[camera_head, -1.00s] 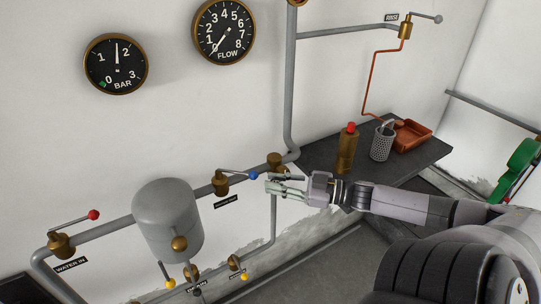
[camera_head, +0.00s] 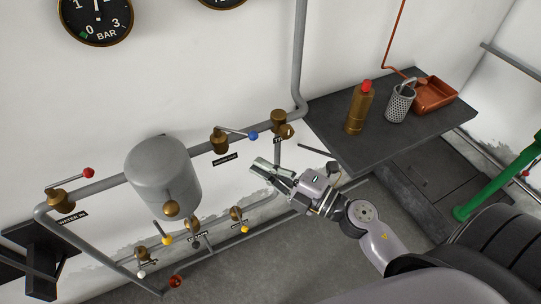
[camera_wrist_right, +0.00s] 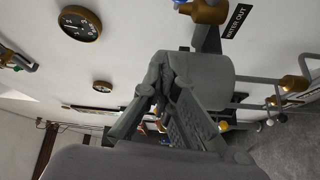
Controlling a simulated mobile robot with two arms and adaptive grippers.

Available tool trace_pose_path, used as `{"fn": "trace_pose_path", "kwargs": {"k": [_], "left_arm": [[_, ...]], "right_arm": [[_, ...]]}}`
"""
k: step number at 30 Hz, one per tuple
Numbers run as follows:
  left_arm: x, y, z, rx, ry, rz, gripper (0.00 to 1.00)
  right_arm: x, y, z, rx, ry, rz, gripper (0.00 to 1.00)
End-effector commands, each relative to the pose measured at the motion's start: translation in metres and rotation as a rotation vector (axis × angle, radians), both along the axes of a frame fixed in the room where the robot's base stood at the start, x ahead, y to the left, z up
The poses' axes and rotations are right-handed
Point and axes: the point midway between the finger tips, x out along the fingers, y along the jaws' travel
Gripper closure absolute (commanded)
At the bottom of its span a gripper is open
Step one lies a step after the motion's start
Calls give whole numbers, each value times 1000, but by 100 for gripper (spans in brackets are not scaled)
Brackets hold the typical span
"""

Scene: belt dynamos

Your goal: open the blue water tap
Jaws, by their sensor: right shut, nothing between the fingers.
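The blue water tap is a brass valve (camera_head: 220,142) on the grey wall pipe. Its thin lever points right and ends in a blue ball (camera_head: 253,135). A dark label sits just below the valve. In the right wrist view, part of the blue ball (camera_wrist_right: 180,3) shows at the top edge beside the brass body (camera_wrist_right: 206,11) and a "WATER OUT" label (camera_wrist_right: 238,20). My right gripper (camera_head: 262,168) is shut and empty, below the blue ball and apart from it. Its fingertips meet in the wrist view (camera_wrist_right: 161,66). My left gripper is out of view.
A grey tank (camera_head: 163,175) stands left of the tap. A red-ball valve (camera_head: 62,200) is further left, small yellow-ball valves (camera_head: 167,239) lie below. A brass fitting (camera_head: 279,121) is right of the tap. A dark table (camera_head: 345,150) holds a bottle (camera_head: 359,110), mesh cup and red tray.

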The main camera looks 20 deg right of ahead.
Motion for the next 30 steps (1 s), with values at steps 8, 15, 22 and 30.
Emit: {"fn": "trace_pose_path", "kwargs": {"k": [8,15,22,30], "left_arm": [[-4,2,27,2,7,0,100],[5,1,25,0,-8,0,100],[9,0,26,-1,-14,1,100],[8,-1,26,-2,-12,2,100]], "right_arm": [[51,33,10,5,-2,0,100],[71,21,-1,2,3,-2,100],[75,6,-3,2,4,1,100],[75,5,-3,2,4,1,100]]}}
